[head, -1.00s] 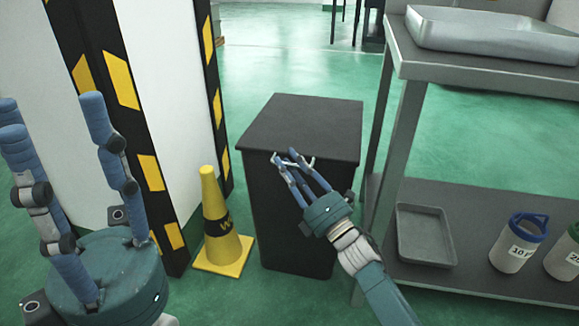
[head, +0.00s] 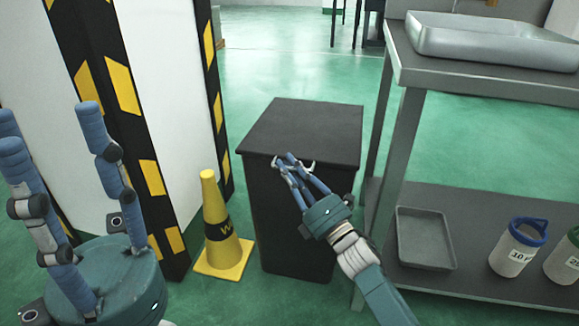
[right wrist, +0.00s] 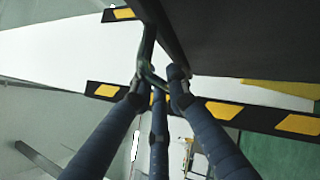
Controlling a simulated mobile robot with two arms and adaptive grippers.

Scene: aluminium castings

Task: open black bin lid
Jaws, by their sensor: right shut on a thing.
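The black bin (head: 292,215) stands on the green floor in the head view. Its flat black lid (head: 305,130) lies closed on top. In the right wrist view the fingers (right wrist: 157,82) meet around the handle bar (right wrist: 148,45), beside the dark bin. My left gripper (head: 62,165) is open and empty at the left, its fingers upright and apart, away from the bin.
A yellow cone (head: 218,225) stands close to the bin's left, before a pillar with black and yellow stripes (head: 150,175). A metal shelf unit (head: 405,150) stands close on the right, with a grey tray (head: 425,238) and white jars (head: 518,247) below. Floor behind the bin is clear.

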